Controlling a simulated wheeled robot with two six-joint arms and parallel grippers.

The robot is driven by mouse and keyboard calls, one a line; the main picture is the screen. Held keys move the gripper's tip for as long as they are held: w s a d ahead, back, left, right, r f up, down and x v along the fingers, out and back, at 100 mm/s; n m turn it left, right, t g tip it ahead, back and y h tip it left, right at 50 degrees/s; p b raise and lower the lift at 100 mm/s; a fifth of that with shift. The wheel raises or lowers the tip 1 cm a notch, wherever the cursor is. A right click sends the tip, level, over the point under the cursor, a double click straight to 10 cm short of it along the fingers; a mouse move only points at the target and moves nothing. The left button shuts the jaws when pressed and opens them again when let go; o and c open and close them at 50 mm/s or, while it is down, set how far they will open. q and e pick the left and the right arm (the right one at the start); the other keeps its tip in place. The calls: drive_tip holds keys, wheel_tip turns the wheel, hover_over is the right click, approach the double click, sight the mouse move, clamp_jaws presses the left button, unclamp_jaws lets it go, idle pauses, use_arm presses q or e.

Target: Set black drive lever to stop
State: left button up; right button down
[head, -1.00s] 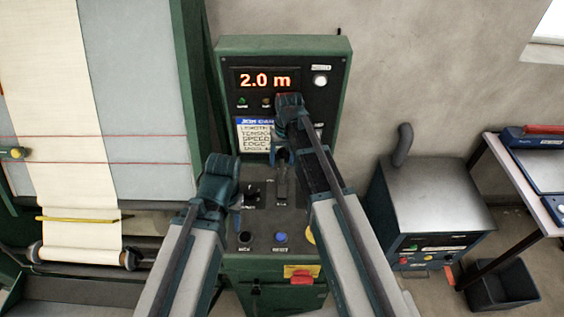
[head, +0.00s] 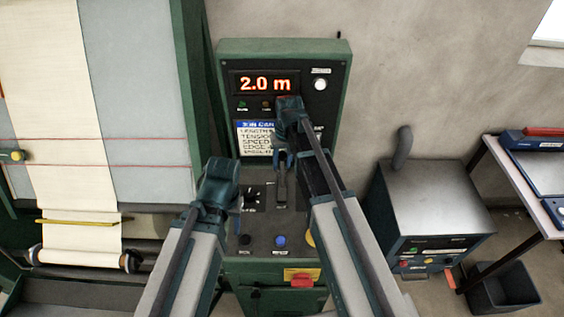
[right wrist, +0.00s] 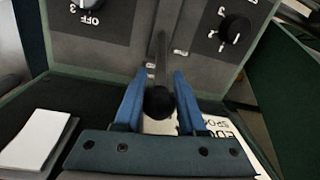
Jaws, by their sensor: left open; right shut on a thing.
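The black drive lever (head: 283,187) stands on the dark control panel (head: 262,222) below the text sheet. In the right wrist view its round black knob (right wrist: 159,103) and flat shaft (right wrist: 160,58) show between two blue fingers. My right gripper (head: 283,158) is shut on the lever near the knob. The marks by the lever are too small to read, so its setting cannot be told. My left gripper (head: 238,205) is open beside a rotary dial (head: 252,197), left of the lever, and holds nothing I can see.
The display (head: 265,84) reads 2.0 m. A black button (head: 245,240), a blue button (head: 280,241) and a red-and-yellow switch (head: 302,278) sit lower down. A cloth web (head: 65,90) runs at left. A metal cabinet (head: 430,195) stands at right.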

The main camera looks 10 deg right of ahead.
idle(0.8)
use_arm(q)
drive_tip(key=shift+r+p, duration=0.35)
drive_tip(key=shift+p, duration=0.05)
use_arm(e)
drive_tip(key=s+t, duration=0.1)
drive_tip(key=s, duration=0.2)
drive_tip(key=s+r+t, duration=0.1)
drive_tip(key=shift+s+a+r+t+h, duration=0.1)
drive_tip(key=shift+s+a+t+h, duration=0.05)
drive_tip(key=shift+a+t+h, duration=0.2)
drive_tip(key=shift+s+a, duration=0.15)
drive_tip(key=shift+s, duration=0.2)
drive_tip(key=c, duration=0.6)
unclamp_jaws()
drive_tip(key=shift+r, duration=0.1)
